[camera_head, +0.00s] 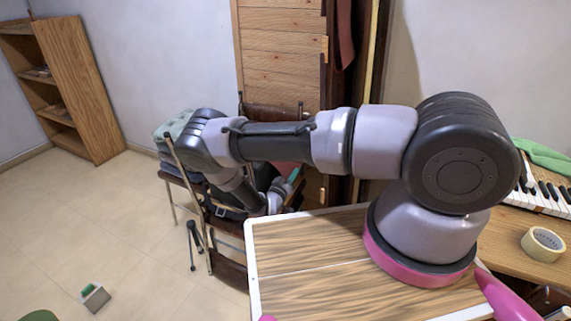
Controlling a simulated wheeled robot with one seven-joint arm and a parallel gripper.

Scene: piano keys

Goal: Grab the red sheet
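A small reddish patch (286,169) shows just below my forearm, by the brown chairs, with a teal strip (294,175) beside it. It may be the red sheet, but most of it is hidden. My arm reaches left from its pink-ringed base and bends down toward the chairs. My gripper's fingers cannot be made out among the arm's end and the chairs, so I cannot tell if they touch or hold anything. A dark red cloth (345,35) hangs high by the wooden door.
Brown folding chairs (228,272) crowd around the arm's end, with blue-green cushions (176,129) behind. A piano keyboard (545,191) and a tape roll (542,244) are at right. A shelf (80,90) stands far left. The left floor is mostly clear, with a small box (95,297).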

